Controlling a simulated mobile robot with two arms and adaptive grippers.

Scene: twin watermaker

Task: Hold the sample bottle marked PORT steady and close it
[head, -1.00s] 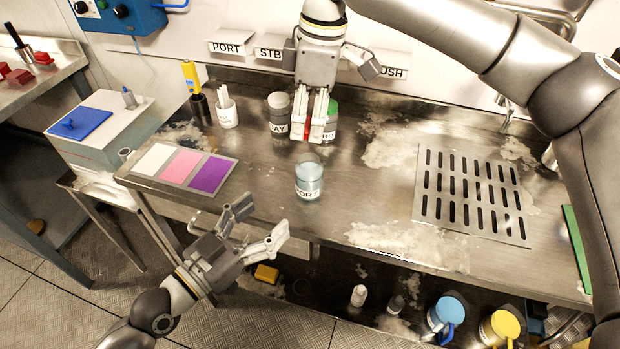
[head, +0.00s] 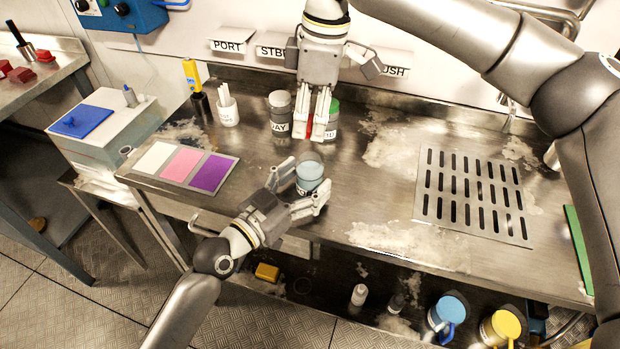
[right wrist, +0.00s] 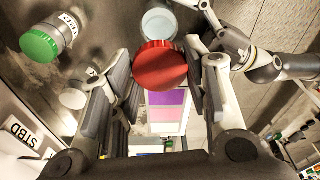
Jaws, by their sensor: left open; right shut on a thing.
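The PORT sample bottle (head: 310,172) stands upright on the steel bench, a clear open jar with pale blue contents. Its label is mostly hidden now. My left gripper (head: 304,188) is open, with its fingers on either side of the bottle; contact cannot be told. My right gripper (head: 318,130) is shut on a red cap (right wrist: 160,66), held above the bench behind the bottle. In the right wrist view the cap is between the fingers, and the open bottle (right wrist: 159,24) shows just beyond it.
A white-capped jar (head: 280,104) and a green-capped jar (head: 333,110) stand behind, close to my right gripper. A colour card (head: 237,160) lies left of the bottle. A slotted drain plate (head: 472,235) is at right. A cup of white sticks (head: 227,112) stands at back left.

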